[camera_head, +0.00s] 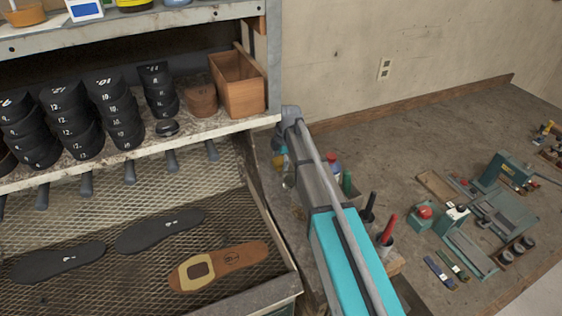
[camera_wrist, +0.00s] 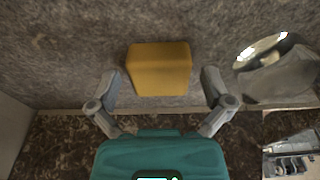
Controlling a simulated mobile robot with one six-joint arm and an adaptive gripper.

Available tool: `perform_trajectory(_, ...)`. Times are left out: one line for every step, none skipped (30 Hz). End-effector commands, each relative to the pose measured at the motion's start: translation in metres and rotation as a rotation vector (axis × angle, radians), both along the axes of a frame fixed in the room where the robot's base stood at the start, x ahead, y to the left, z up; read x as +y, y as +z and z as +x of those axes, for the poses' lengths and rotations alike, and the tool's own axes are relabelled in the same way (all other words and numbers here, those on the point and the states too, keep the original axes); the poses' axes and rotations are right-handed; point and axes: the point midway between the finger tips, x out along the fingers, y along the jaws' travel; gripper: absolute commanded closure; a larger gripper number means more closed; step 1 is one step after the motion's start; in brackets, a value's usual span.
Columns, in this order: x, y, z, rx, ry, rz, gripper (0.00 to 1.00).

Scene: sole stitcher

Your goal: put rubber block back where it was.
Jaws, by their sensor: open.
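A yellow-orange block (camera_wrist: 160,70), which I take for the rubber block, shows in the wrist view on or just above a grey, rough surface (camera_wrist: 60,60). My gripper (camera_wrist: 160,80) is open, with one grey finger to the left of the block and one to the right. A gap shows between each finger and the block, so neither appears to touch it. I cannot make out the block or my gripper clearly in the head view.
A shiny metal round part (camera_wrist: 275,70) stands right of the block. The head view shows a shelf (camera_head: 195,133) with black stacked pieces and a wooden box (camera_head: 237,82), a mesh tray (camera_head: 110,208) with soles, and a bench (camera_head: 400,160) with tools at right.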

Motion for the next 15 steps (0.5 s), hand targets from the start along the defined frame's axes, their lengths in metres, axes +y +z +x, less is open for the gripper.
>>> perform_trajectory(0.000,0.001,0.000,0.000,0.000,0.000,0.00)
perform_trajectory(0.000,0.001,0.000,0.000,0.000,0.000,0.00)
perform_trajectory(0.000,0.003,0.000,0.000,0.000,0.000,0.00)
perform_trajectory(0.000,0.004,0.000,0.000,0.000,0.000,0.00)
perform_trajectory(0.000,0.005,0.000,0.000,0.000,0.000,0.00)
perform_trajectory(0.000,0.006,0.000,0.000,0.000,0.000,0.00)
perform_trajectory(-0.001,0.008,0.000,0.000,0.000,0.000,0.00)
perform_trajectory(-0.001,0.009,0.000,0.000,0.000,0.000,0.00)
perform_trajectory(-0.001,0.012,0.000,0.000,0.000,0.000,0.00)
perform_trajectory(-0.001,0.014,0.000,0.000,0.000,0.000,0.00)
perform_trajectory(-0.002,0.016,0.001,0.000,0.000,0.000,0.00)
perform_trajectory(-0.002,0.019,0.001,0.000,0.000,0.000,0.00)
perform_trajectory(-0.002,0.021,0.001,0.000,0.000,0.000,0.00)
perform_trajectory(-0.003,0.024,0.001,0.000,0.000,0.000,0.00)
perform_trajectory(-0.003,0.027,0.001,0.000,0.000,0.000,0.00)
